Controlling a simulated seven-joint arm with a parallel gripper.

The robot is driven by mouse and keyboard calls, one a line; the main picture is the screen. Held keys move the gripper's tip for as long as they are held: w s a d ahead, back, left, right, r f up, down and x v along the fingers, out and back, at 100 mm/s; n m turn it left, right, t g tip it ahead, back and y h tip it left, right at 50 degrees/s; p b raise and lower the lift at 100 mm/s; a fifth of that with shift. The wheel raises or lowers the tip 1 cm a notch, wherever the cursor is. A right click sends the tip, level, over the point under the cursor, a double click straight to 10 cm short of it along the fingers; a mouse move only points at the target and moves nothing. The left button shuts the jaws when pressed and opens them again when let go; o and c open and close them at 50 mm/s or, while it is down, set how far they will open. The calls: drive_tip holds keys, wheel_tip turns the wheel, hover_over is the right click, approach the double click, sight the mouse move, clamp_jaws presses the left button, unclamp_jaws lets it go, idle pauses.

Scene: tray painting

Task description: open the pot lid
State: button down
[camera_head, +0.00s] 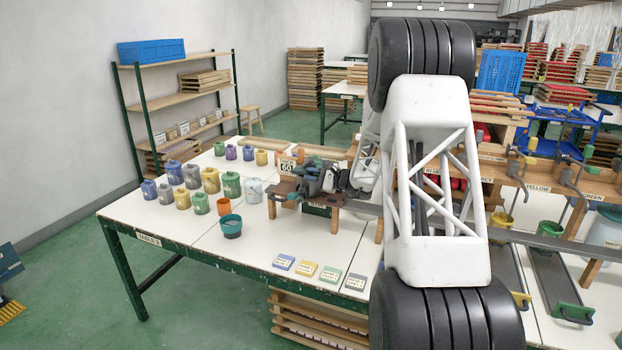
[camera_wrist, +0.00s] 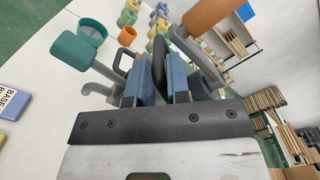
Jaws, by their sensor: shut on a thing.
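My gripper (camera_head: 318,180) is over the white table, at a brown wooden stand with dark metal parts. In the wrist view its blue-padded fingers (camera_wrist: 160,84) are close together on a dark, curved handle (camera_wrist: 158,62). Beside it are a black loop handle (camera_wrist: 122,60) and a grey round-edged part (camera_wrist: 197,58). The handle seems to belong to the pot lid, but the fingers and arm hide most of the pot. I cannot tell whether the lid is raised or seated.
A teal-ended lever (camera_wrist: 76,50) and an orange cylinder (camera_wrist: 210,14) are close to the fingers. A teal cup (camera_head: 231,228), an orange cup (camera_head: 224,206) and several paint pots stand left of the gripper. Colour cards (camera_head: 306,270) lie near the front edge. The table's front left is clear.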

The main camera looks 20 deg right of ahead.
drive_tip(key=r+m, duration=0.1)
drive_tip(key=r, duration=0.1)
drive_tip(key=w+d+r+m, duration=0.1)
drive_tip(key=r+m, duration=0.3)
drive_tip(key=shift+w+d+r, duration=0.35)
drive_tip(key=shift+w+d, duration=0.05)
drive_tip(key=shift+w+d+r, duration=0.3)
drive_tip(key=shift+r, duration=0.15)
drive_tip(key=shift+w+d+r, duration=0.25)
drive_tip(key=shift+r, duration=0.2)
drive_tip(key=c, duration=1.1)
unclamp_jaws()
drive_tip(key=shift+c, duration=0.2)
drive_tip(key=shift+d, duration=0.15)
drive_tip(key=v, duration=0.7)
drive_tip(key=shift+s+d, duration=0.2)
drive_tip(key=shift+s, duration=0.1)
